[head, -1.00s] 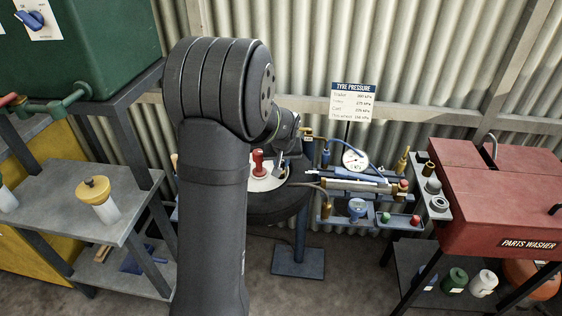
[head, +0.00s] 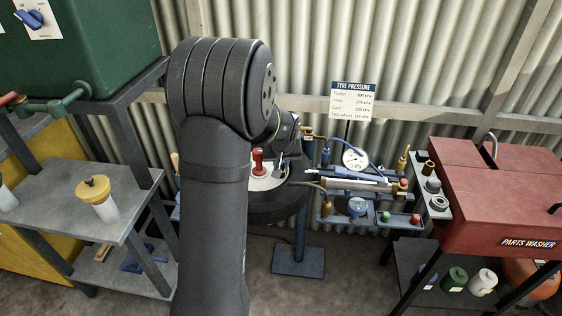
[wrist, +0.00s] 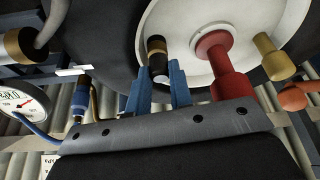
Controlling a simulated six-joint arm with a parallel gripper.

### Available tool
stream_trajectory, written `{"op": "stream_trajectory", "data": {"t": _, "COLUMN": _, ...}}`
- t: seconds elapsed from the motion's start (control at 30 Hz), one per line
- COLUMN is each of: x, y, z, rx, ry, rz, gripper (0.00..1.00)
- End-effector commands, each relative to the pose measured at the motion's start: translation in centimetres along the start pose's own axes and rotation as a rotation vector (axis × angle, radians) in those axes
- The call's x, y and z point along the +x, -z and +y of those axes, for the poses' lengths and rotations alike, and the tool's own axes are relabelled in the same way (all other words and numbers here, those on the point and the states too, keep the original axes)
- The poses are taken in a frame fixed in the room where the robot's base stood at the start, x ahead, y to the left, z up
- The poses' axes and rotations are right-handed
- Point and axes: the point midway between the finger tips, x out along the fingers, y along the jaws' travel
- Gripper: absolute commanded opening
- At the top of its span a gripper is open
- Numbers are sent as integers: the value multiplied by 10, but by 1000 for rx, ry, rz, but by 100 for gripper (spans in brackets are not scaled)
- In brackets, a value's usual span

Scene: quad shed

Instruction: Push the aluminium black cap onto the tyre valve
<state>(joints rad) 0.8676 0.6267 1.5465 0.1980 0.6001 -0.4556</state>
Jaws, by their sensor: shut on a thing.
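In the wrist view my gripper (wrist: 159,84) has its two blue fingers closed on the black cap (wrist: 158,68), which shows as a dark piece between the fingertips. Directly in line beyond it is the tyre valve (wrist: 156,45), a short dark stem with a brass-coloured band, beside the white wheel rim (wrist: 193,22). Cap and valve look lined up and very close or touching; I cannot tell how far the cap is on. In the head view my gripper (head: 281,163) is small and partly behind my arm, over the wheel (head: 270,183); cap and valve cannot be made out there.
A red hub post (wrist: 213,45) stands beside the gripper on the rim, with a brass-coloured knob (wrist: 272,53) farther right. A pressure gauge (head: 354,159) and a tool rack (head: 362,186) are right of the wheel. A red parts washer (head: 500,190) stands farther right.

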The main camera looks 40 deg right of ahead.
Motion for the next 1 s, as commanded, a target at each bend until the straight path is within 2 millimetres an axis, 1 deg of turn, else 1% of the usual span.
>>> {"op": "stream_trajectory", "data": {"t": 0.23, "x": 5, "y": -2, "z": 0, "rx": 0, "ry": 0, "rz": 0, "gripper": 0}}
{"op": "stream_trajectory", "data": {"t": 0.27, "x": 4, "y": -2, "z": 0, "rx": 0, "ry": 0, "rz": 0, "gripper": 25}}
{"op": "stream_trajectory", "data": {"t": 0.3, "x": 4, "y": -2, "z": 0, "rx": 0, "ry": 0, "rz": 0, "gripper": 29}}
{"op": "stream_trajectory", "data": {"t": 0.53, "x": 4, "y": -2, "z": 0, "rx": 0, "ry": 0, "rz": 0, "gripper": 29}}
{"op": "stream_trajectory", "data": {"t": 0.63, "x": 1, "y": -2, "z": 0, "rx": 0, "ry": 0, "rz": 1, "gripper": 29}}
{"op": "stream_trajectory", "data": {"t": 1.0, "x": -28, "y": -2, "z": 0, "rx": -1, "ry": -1, "rz": 1, "gripper": 29}}
